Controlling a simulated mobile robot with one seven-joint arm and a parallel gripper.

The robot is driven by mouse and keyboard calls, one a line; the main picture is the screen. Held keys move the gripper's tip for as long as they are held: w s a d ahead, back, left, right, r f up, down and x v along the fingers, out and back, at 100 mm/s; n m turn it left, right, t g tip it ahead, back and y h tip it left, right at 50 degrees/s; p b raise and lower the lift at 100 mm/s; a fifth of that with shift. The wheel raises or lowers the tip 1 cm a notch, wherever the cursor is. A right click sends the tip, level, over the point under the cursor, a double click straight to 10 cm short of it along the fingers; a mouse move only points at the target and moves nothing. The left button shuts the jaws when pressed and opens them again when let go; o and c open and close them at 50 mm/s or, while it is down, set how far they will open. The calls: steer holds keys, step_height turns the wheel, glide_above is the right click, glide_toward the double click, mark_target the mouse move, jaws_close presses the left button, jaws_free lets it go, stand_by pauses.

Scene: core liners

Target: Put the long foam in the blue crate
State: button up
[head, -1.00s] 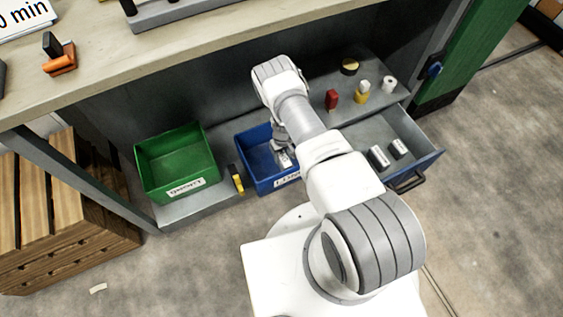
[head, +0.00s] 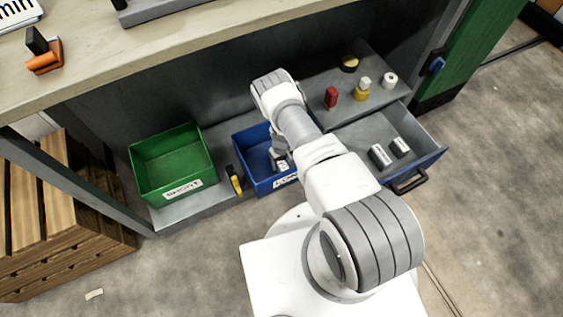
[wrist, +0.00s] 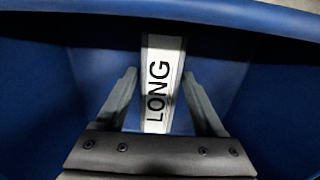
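The long foam (wrist: 160,85) is a pale grey-white strip marked LONG. In the wrist view it lies inside the blue crate, whose blue wall (wrist: 50,80) surrounds it. My gripper (wrist: 160,74) is down in the crate with one finger on each side of the foam. The fingers look spread, with a narrow gap at the left finger; the right fingertip overlaps the foam's edge in this view. In the head view the blue crate (head: 240,150), labelled LONG at its front, is partly hidden by my arm.
A green crate (head: 135,168) labelled SHORT stands to the left, with a yellow-black tool (head: 235,180) between the crates. An open drawer (head: 436,153) at right holds two grey cylinders (head: 380,156). A red bottle (head: 331,97) and other small items stand on the shelf behind.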

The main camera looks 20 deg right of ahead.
mark_target(282, 163)
steer(key=shift+o, duration=0.6)
steer(key=shift+r, duration=0.15)
step_height(282, 163, up, 12)
steer(key=p, duration=0.8)
steer(key=shift+p, duration=0.35)
